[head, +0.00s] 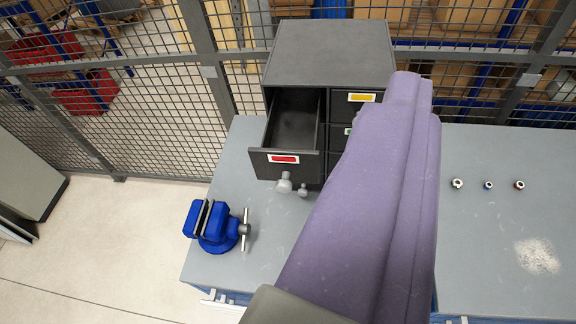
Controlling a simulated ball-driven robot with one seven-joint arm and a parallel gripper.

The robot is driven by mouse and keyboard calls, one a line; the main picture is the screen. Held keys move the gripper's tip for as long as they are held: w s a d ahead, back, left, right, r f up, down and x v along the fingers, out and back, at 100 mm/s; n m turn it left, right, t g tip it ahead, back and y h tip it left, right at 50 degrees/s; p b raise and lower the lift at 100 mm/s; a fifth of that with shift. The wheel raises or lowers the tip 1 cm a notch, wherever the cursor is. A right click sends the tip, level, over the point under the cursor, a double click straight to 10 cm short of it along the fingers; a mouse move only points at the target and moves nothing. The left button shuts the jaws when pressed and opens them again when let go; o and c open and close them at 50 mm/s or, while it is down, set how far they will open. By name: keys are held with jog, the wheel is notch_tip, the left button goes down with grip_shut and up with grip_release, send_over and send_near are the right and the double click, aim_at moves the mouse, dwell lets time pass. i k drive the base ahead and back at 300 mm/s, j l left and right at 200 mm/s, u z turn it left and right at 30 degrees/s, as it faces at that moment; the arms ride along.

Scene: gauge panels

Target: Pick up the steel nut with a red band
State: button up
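Three small steel nuts lie in a row on the right part of the grey workbench (480,240). The rightmost is the nut with a red band (519,184). The middle one is the nut with a blue band (488,185), and the left one looks like a nut with a green band (457,183). They stand apart from each other. My purple arm crosses the middle of the view, left of the nuts. My gripper does not show.
A dark drawer cabinet (328,55) stands at the back; its red-label drawer (284,165) is pulled open and looks empty. A blue vise (214,226) sits at the left edge. A pale speckled patch (537,256) marks the bench. Mesh fence (150,110) runs behind.

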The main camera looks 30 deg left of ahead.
aim_at(518, 186)
jog(key=i+l+u, duration=0.1)
jog(key=l, duration=0.3)
jog(key=i+l, duration=0.25)
jog(key=l, duration=0.15)
jog(key=i+l+u, duration=0.15)
jog(key=l, duration=0.3)
jog(key=i+l, duration=0.15)
jog(key=l, duration=0.25)
jog(key=i+l+u, duration=0.15)
jog(key=l, duration=0.3)
jog(key=i+l, duration=0.1)
jog(key=l, duration=0.35)
jog(key=i+l+u, duration=0.15)
jog(key=l, duration=0.3)
